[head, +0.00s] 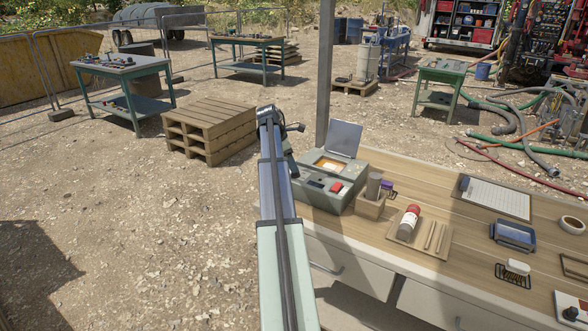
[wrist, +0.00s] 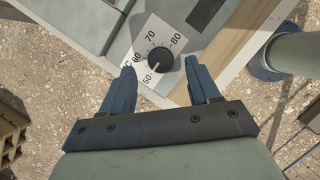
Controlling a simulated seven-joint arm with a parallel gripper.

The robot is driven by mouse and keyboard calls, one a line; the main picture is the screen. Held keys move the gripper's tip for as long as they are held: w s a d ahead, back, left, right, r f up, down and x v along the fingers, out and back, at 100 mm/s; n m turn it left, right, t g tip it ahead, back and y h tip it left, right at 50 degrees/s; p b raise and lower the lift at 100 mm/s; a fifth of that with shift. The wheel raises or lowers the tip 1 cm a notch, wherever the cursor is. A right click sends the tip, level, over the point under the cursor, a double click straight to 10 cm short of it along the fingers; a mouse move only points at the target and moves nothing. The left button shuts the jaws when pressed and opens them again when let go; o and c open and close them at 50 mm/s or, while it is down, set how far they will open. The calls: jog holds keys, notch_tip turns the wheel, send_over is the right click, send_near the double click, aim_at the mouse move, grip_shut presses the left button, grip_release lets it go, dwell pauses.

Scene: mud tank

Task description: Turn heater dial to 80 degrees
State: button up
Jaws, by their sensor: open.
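The heater dial (wrist: 159,60) is a round black knob on a white scale plate marked 50, 60, 70 and 80. A pale mark on the knob seems to face the 50 side. My gripper (wrist: 160,68) is open, with one blue finger on each side of the dial in the picture. I see no finger clearly touching it, and the height gap is hard to judge. In the head view the grey-green heater box (head: 311,196) stands at the table's left end with its lid raised. My arm reaches up along its left side; the dial is hidden there.
The wooden-topped table (head: 465,243) holds a small box with cylinders (head: 370,205), a tray with a red-and-white bottle (head: 408,221), and other items to the right. A post (head: 325,70) rises behind the heater. Pallets (head: 210,128) stand on the gravel to the left.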

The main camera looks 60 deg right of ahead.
jog(key=shift+x, duration=1.6)
jog(key=c, duration=1)
jog(key=shift+w+m, duration=0.1)
jog(key=shift+m, duration=0.2)
jog(key=shift+d+m+g+y, duration=0.1)
jog(key=shift+m+g+y, duration=0.3)
jog(key=shift+m, duration=0.6)
jog(key=m+y, duration=0.1)
jog(key=m, duration=0.2)
jog(key=shift+w+d+m, duration=0.1)
jog(key=shift+m, duration=0.2)
jog(key=m+y, duration=0.1)
jog(key=m, duration=0.2)
jog(key=m+y, duration=0.1)
jog(key=m, duration=0.2)
jog(key=shift+d+y, duration=0.1)
jog(key=shift+y, duration=0.2)
